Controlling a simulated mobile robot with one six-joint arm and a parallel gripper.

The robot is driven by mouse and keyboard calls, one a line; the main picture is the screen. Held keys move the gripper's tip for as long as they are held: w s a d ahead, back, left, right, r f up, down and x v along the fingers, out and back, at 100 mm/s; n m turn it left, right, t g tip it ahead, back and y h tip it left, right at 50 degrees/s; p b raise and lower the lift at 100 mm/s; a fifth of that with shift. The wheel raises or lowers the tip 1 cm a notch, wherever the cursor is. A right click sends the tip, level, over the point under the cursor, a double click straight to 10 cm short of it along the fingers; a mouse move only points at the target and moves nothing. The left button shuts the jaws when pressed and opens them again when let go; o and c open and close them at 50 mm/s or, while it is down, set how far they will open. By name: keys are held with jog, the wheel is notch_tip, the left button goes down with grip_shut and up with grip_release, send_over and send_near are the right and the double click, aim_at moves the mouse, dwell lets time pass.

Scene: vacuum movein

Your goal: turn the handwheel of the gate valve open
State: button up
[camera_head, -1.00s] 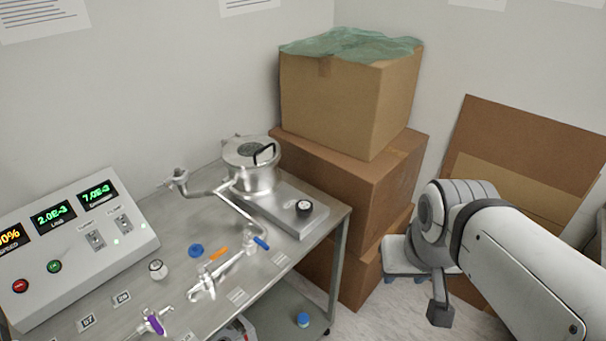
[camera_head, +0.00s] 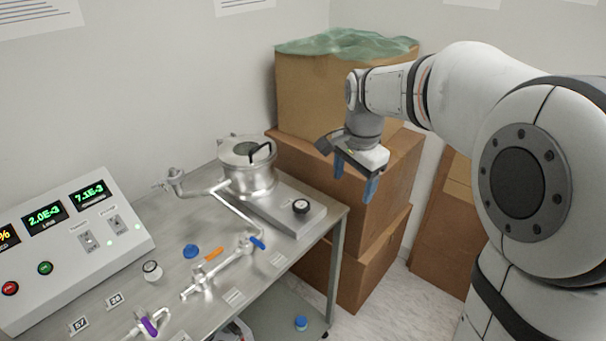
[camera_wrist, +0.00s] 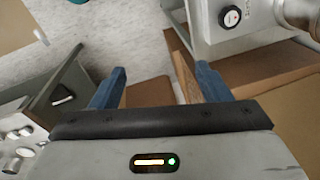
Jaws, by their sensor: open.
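The gate valve (camera_head: 280,208) is a flat metal plate beneath the round steel chamber (camera_head: 248,178) on the steel bench. A small round black knob with a pale centre, which looks like its handwheel (camera_head: 301,206), sits on the plate's right end. It also shows at the top of the wrist view (camera_wrist: 230,16). My gripper (camera_head: 354,177) hangs in the air to the right of the handwheel and higher in the picture, in front of the boxes. Its blue fingers are apart and empty; the wrist view shows the gap between them (camera_wrist: 158,84). Nothing touches the handwheel.
Cardboard boxes (camera_head: 345,225) are stacked behind and right of the bench. Small pipes with orange and blue handles (camera_head: 257,243) lie in front of the plate. A control box (camera_head: 75,250) stands at the bench's left. Floor (camera_head: 370,300) is clear at the lower right.

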jog(key=w+a+f+m+g+b, duration=0.1)
jog(key=w+a+f+m, duration=0.5)
jog(key=w, duration=0.4)
jog(key=m, duration=0.3)
send_over(300, 204)
jog(key=shift+g, duration=0.3)
jog(key=f, duration=0.5)
jog(key=shift+s+d+f, duration=0.1)
jog(key=shift+d+f, duration=0.1)
jog(key=shift+f, duration=0.1)
jog(key=shift+a+f, duration=0.1)
jog(key=shift+f, duration=0.15)
notch_tip(300, 204, down, 8)
jog(key=shift+r+p, duration=0.2)
jog(key=shift+p, duration=0.1)
jog(key=shift+c, duration=0.3)
jog(key=shift+r, duration=0.1)
jog(key=c, duration=0.9)
